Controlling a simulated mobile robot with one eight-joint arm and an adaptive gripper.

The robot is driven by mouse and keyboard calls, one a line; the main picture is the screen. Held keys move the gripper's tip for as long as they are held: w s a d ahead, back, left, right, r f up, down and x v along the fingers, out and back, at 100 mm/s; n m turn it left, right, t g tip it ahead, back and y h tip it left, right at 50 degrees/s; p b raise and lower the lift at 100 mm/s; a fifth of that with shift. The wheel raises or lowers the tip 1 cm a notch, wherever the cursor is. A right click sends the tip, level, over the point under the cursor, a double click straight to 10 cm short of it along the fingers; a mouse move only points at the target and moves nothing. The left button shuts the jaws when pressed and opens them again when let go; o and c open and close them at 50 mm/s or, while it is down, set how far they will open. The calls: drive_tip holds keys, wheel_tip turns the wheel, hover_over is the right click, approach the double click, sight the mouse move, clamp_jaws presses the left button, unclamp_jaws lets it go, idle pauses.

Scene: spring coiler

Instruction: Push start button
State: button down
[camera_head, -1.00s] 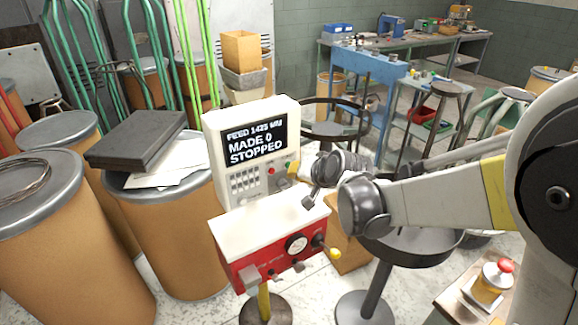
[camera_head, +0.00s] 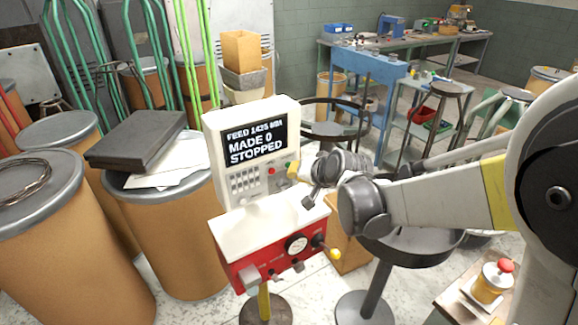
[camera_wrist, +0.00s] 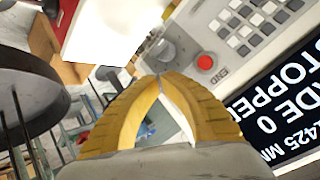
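The white control panel (camera_head: 222,140) has a black screen (camera_head: 257,142) reading "FEED 1425 MM, MADE 0, STOPPED". Below the screen are a keypad (camera_head: 245,183), a red button (camera_head: 271,171) and a small green button (camera_head: 287,165). My gripper (camera_head: 291,171) is at the panel's right edge, close by the green button; contact cannot be told. In the wrist view my yellow fingers (camera_wrist: 158,77) meet at their tips, with nothing held. The red button (camera_wrist: 205,62) lies just right of the tips, and the green button does not show there.
A red box (camera_head: 262,265) with a dial and knobs stands below the panel. A dark round pan on a stand (camera_head: 412,256) is to its right. Fibre drums (camera_head: 180,230) crowd the left. A yellow box with a red button (camera_head: 492,281) sits at lower right.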

drive_tip(key=shift+w, duration=0.1)
drive_tip(key=shift+w+a, duration=0.2)
drive_tip(key=shift+w, duration=0.05)
drive_tip(key=shift+w+a, duration=0.25)
drive_tip(key=shift+w, duration=0.1)
idle(0.6)
idle(0.4)
drive_tip(key=shift+s+d, duration=0.5)
drive_tip(key=shift+s, duration=0.2)
drive_tip(key=shift+s+d, duration=0.7)
drive_tip(key=shift+s, duration=0.35)
drive_tip(key=shift+s+d, duration=0.7)
drive_tip(key=shift+s, duration=0.3)
